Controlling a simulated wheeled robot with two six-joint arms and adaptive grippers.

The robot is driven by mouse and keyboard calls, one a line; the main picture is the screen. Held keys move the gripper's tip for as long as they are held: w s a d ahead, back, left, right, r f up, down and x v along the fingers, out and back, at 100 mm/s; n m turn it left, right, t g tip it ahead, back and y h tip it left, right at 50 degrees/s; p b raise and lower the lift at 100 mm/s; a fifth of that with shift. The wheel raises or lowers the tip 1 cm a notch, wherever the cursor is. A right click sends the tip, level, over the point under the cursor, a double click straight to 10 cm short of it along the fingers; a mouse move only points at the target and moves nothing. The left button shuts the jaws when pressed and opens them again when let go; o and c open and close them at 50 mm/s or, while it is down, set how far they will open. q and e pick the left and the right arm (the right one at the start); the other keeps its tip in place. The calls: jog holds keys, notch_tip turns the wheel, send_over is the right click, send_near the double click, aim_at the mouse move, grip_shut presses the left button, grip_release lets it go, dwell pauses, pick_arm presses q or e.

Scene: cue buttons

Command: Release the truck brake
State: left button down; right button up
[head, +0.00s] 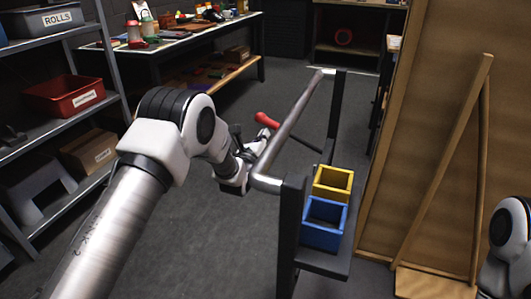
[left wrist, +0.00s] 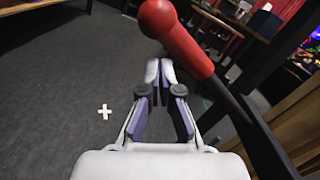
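The truck (head: 284,215) has a black frame and a grey metal handle bar (head: 292,118). Its brake lever has a red knob (head: 266,119), left of the bar in the head view. In the left wrist view the red lever end (left wrist: 176,38) slants across the top, with its black shaft (left wrist: 258,135) running down right. In the head view this gripper (head: 260,143) is beside the bar, partly hidden. My right gripper is out of view.
A yellow bin (head: 333,182) and a blue bin (head: 324,222) sit on the truck. Shelves with a red bin (head: 64,95) stand left. A workbench (head: 180,38) is behind. A wooden panel (head: 420,120) stands right. The grey floor between is clear.

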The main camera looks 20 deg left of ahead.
pick_arm(q)
jog(key=s+a+f+p, duration=0.1)
jog(key=s+f, duration=0.2)
jog(key=s, duration=0.7)
jog(key=shift+s+a+f, duration=0.25)
jog(key=shift+s, duration=0.05)
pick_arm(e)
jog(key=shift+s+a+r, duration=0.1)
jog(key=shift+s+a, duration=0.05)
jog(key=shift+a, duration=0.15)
pick_arm(q)
jog(key=shift+f, duration=0.1)
